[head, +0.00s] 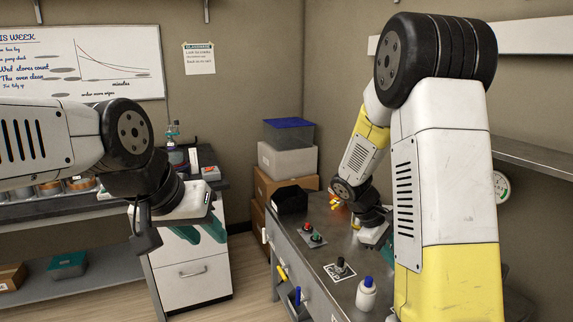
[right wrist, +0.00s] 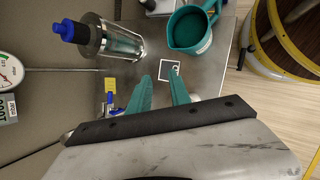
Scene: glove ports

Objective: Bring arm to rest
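My left arm reaches in from the left in the head view. Its gripper (head: 202,234) hangs in front of the white drawer cabinet, with its teal fingers apart and nothing between them. My right arm, white and yellow, fills the right of the head view. Its gripper (head: 384,242) is over the grey bench and partly hidden behind the arm. In the right wrist view the teal fingers (right wrist: 160,92) stand apart and empty.
The grey metal bench (head: 318,255) carries a red and green button box (head: 312,235), a black toggle (head: 339,268) and a blue-capped white bottle (head: 366,294). A teal jug (right wrist: 190,32) and a blue-capped clear cylinder (right wrist: 118,42) stand near my right gripper. Boxes fill the corner.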

